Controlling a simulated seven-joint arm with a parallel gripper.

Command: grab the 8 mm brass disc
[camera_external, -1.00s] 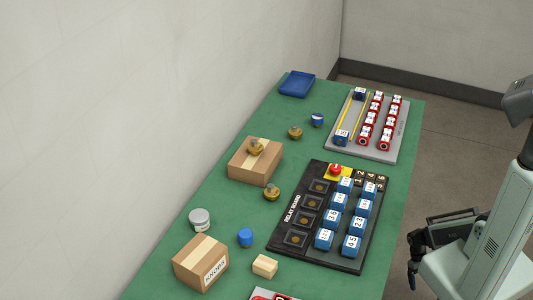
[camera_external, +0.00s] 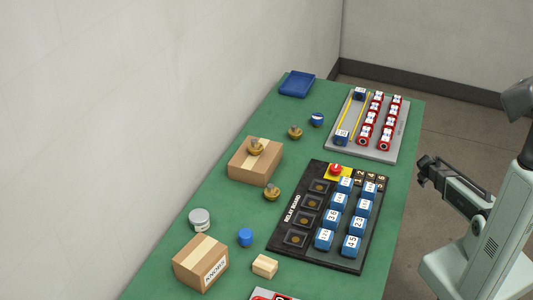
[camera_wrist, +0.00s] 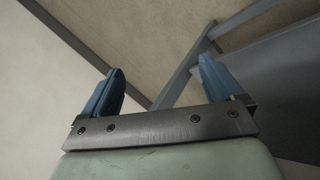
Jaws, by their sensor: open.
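Three brass pieces with a raised grey part on top show in the external view. One brass piece (camera_external: 295,133) lies on the green table towards the back. A second brass piece (camera_external: 256,148) sits on top of a cardboard box (camera_external: 248,168). A third brass piece (camera_external: 271,194) lies on the table in front of that box. Their size marks are too small to read, so I cannot tell which is 8 mm. My gripper (camera_external: 425,166) is off the table's right edge, apart from all three. In the wrist view its blue fingers (camera_wrist: 158,75) are spread and empty.
The relay board (camera_external: 290,222) with several blue relays and a red button stands between my arm and the brass pieces. A grey rail panel (camera_external: 340,150), blue tray (camera_external: 297,84), blue-and-white cylinder (camera_external: 317,120), grey tin (camera_external: 200,220), blue cap (camera_external: 245,237), wooden block (camera_external: 265,266) and labelled box (camera_external: 200,264) also stand around.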

